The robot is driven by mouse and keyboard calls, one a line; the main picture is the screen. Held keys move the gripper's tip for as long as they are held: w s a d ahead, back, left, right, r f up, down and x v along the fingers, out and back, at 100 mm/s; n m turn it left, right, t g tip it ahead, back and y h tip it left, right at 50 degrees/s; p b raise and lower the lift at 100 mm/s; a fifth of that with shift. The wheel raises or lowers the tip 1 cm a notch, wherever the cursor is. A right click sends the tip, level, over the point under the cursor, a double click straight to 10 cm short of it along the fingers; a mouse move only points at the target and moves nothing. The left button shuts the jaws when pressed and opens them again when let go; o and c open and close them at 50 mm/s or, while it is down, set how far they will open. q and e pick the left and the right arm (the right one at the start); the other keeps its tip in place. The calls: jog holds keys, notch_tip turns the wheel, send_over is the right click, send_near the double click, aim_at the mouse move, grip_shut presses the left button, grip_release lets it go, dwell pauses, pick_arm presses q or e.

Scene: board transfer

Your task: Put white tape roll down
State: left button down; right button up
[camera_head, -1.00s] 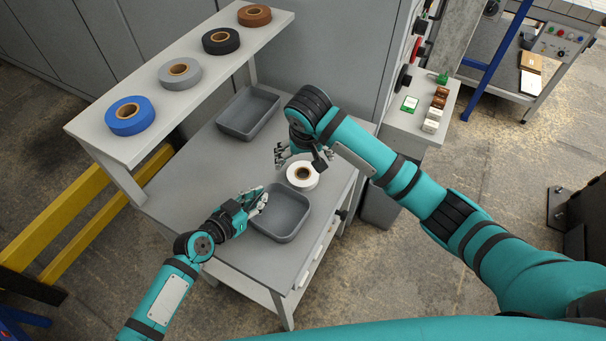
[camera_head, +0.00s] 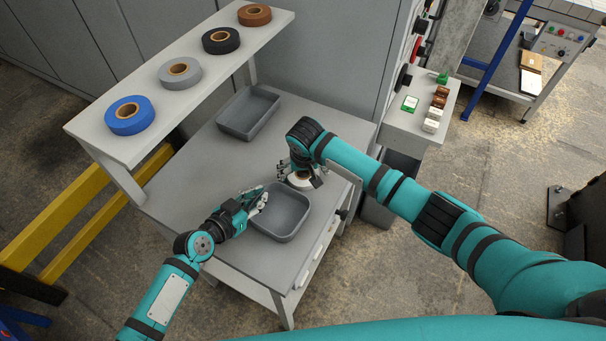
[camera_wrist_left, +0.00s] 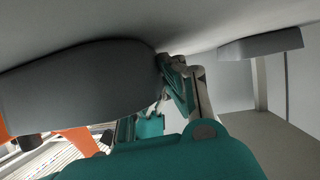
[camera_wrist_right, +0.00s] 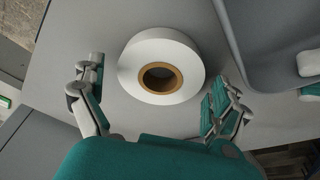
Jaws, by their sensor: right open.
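The white tape roll (camera_wrist_right: 172,58) with a brown core lies flat on the grey table in the right wrist view. In the head view the roll (camera_head: 300,183) is partly hidden under my right gripper (camera_head: 302,174). My right gripper is open, with its fingers apart on either side of the roll; in the right wrist view a gap shows between roll and fingers. My left gripper (camera_head: 258,202) is at the left rim of the near grey tray (camera_head: 290,233). Its fingertips are close to the rim, but their grip is unclear, also in the left wrist view (camera_wrist_left: 182,82).
A second grey tray (camera_head: 248,112) is empty at the back of the table (camera_head: 190,180). The raised shelf (camera_head: 150,78) holds blue (camera_head: 130,117), grey (camera_head: 180,74), black (camera_head: 221,41) and brown (camera_head: 254,15) tape rolls. A side shelf (camera_head: 405,122) at right holds small boxes.

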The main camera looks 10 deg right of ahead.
jog(key=shift+c, duration=0.4)
jog(key=c, duration=1.1)
notch_tip(320, 180, up, 10)
jog(key=shift+r, duration=0.1)
jog(key=shift+c, duration=0.2)
